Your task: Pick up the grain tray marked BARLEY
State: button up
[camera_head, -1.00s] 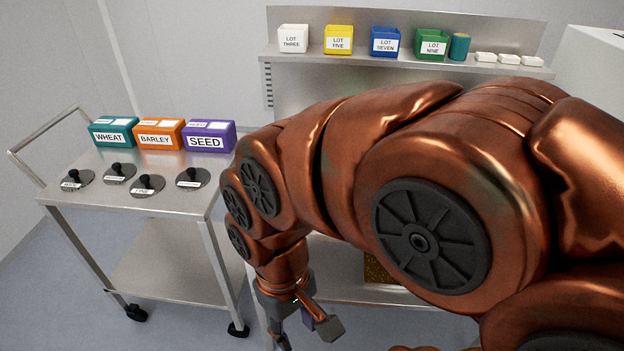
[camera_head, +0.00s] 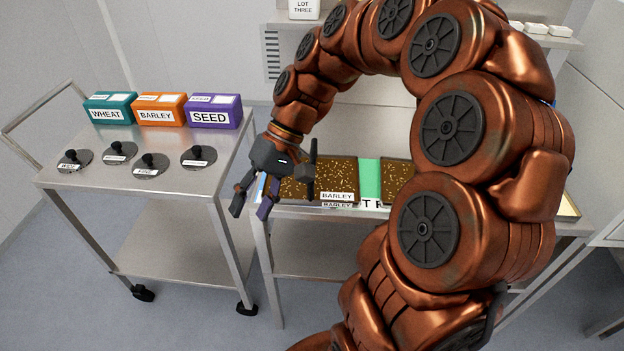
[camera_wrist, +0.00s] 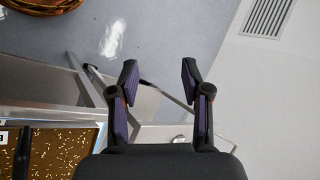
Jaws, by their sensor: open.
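The BARLEY grain tray (camera_head: 338,173) is a brown tray with golden specks and white BARLEY labels on its front. It sits on the steel bench, just right of my gripper (camera_head: 270,200) in the head view. My gripper is open and empty, above the bench's left end, and hides part of the trays. Speckled grain (camera_head: 292,187) also shows left of its finger; I cannot tell whether it is a separate tray. In the wrist view my gripper (camera_wrist: 160,80) has its fingers apart over floor and cart, with a speckled tray (camera_wrist: 62,150) at lower left, its label unreadable.
A green surface (camera_head: 370,180) and another speckled tray (camera_head: 397,174) lie right of the BARLEY tray, partly behind my arm. A left cart (camera_head: 130,200) holds WHEAT, orange BARLEY (camera_head: 158,112) and SEED boxes and several black-knobbed discs. A shelf (camera_head: 547,40) runs behind.

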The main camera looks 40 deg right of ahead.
jog(key=w+d+m+t+y, duration=0.2)
jog(key=w+d+y, duration=0.1)
jog(key=w+d, duration=0.4)
jog(key=m+t+y+b, duration=0.1)
jog(key=m+t+y, duration=0.1)
jog(key=t, duration=0.2)
send_over(313, 157)
jog(key=s+a, duration=0.3)
jog(key=f, duration=0.3)
jog(key=shift+w+d+f, duration=0.1)
jog(key=shift+w+f, duration=0.1)
jog(key=shift+f, duration=0.05)
jog(key=d+f+t, duration=0.1)
jog(key=d, duration=0.1)
jog(key=d+f+m+t, duration=0.1)
jog(key=d, duration=0.2)
jog(key=d+f+m, duration=0.1)
jog(key=d, duration=0.1)
jog(key=shift+w+d+f+t+h, duration=0.15)
jog(key=shift+d+f+t+h, duration=0.05)
jog(key=shift+f+t+h, duration=0.2)
jog(key=shift+s+f+p+x, duration=0.15)
jog(key=shift+p+x, duration=0.35)
jog(key=shift+x, duration=0.95)
jog(key=shift+s+f+p+x, duration=0.15)
jog(key=shift+p+x, duration=0.35)
jog(key=shift+x, duration=1)
grip_shut()
